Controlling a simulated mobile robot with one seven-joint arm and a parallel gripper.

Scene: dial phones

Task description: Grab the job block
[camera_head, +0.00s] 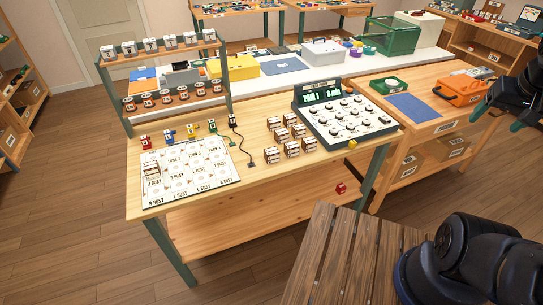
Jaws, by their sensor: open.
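No block can be singled out as the job block, since labels are too small to read. Several white-and-brown labelled blocks (285,137) stand in a group on the wooden workbench (240,192), left of a dial console (345,118). A small yellow block (352,143) sits at the console's front edge, and a red block (341,188) is lower, below the bench's front edge. My gripper (497,117) is at the far right, open, far from the labelled blocks and partly cut off by the frame.
A rack (178,75) with rows of labelled items stands at the bench's back left. Small coloured pieces (168,135) and a black cord (242,150) lie before it. An orange case (461,90) is on the right table near my gripper. A slatted wooden surface (345,260) is in front.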

